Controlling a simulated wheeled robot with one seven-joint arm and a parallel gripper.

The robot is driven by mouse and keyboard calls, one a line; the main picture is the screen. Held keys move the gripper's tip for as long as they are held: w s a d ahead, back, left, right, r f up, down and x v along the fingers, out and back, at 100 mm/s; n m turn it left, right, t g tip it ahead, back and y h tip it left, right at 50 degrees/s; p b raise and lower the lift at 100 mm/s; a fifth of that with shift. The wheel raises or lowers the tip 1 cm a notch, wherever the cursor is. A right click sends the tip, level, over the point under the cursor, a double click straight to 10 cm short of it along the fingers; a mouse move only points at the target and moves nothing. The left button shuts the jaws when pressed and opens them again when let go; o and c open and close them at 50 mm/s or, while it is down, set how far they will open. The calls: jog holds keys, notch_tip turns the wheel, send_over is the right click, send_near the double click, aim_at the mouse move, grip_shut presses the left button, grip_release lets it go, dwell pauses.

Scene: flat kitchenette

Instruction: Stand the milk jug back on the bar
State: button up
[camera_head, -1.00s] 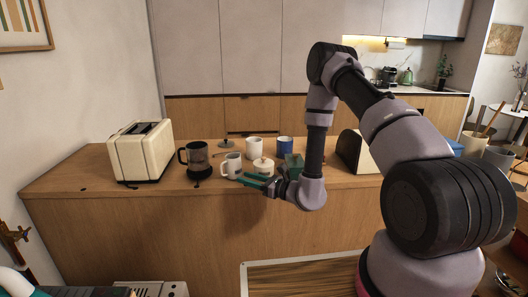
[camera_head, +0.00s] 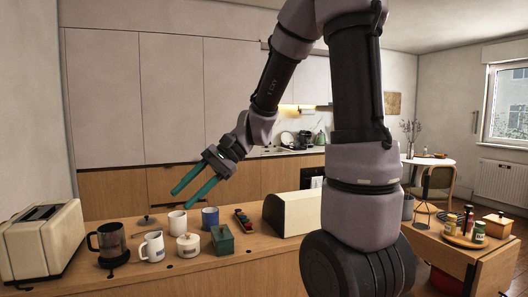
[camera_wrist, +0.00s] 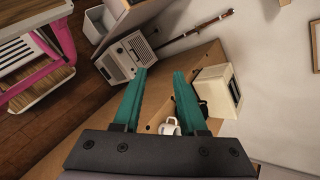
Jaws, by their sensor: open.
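I cannot single out a milk jug with certainty. The bar (camera_head: 180,280) holds a white handled mug with a dark label (camera_head: 152,246), a plain white cup (camera_head: 177,222), a blue mug (camera_head: 210,217) and a lidded white pot (camera_head: 188,245). All stand upright. My gripper (camera_head: 181,201) is open and empty, with its teal fingers pointing down and left above the cups. In the wrist view the open fingers (camera_wrist: 160,73) hold nothing; a white mug (camera_wrist: 169,127) shows between them, farther off.
At right, a wooden counter (camera_head: 450,245) carries a round tray of jars (camera_head: 465,241).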

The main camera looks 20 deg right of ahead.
jog(key=s+d+r+n+t+h, duration=0.1)
jog(key=s+d+r+t+h, duration=0.2)
jog(key=d, duration=0.5)
jog(key=s+d+r+n+t+h, duration=0.1)
jog(key=s+d+r+t+h, duration=0.2)
jog(key=d+r+t+h, duration=0.2)
jog(key=d+r, duration=0.1)
jog(key=d, duration=0.2)
jog(key=shift+s+r+n, duration=0.25)
jog(key=shift+n, duration=0.15)
